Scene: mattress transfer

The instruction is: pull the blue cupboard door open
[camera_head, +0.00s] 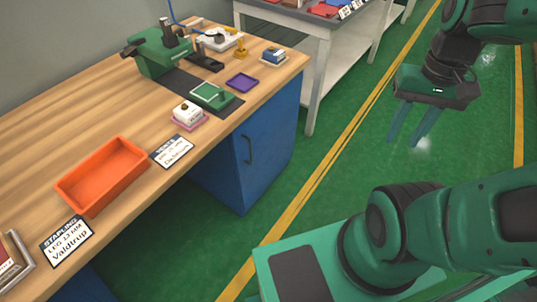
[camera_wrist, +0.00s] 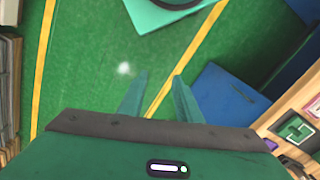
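The blue cupboard door (camera_head: 262,150) is under the wooden workbench in the head view. It looks shut. Its dark vertical handle (camera_head: 247,149) is near the door's left edge. My gripper (camera_head: 406,143) hangs over the green floor, well to the right of the cupboard, with its two fingers apart and nothing between them. In the wrist view the two fingertips (camera_wrist: 160,76) are apart over the floor, and a blue cupboard surface (camera_wrist: 226,97) shows to their right.
The workbench (camera_head: 60,125) carries an orange tray (camera_head: 104,174), a green machine (camera_head: 158,50) and small trays. A white-legged table (camera_head: 312,80) stands behind. The green floor (camera_head: 335,225) between gripper and cupboard is clear, with yellow lines.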

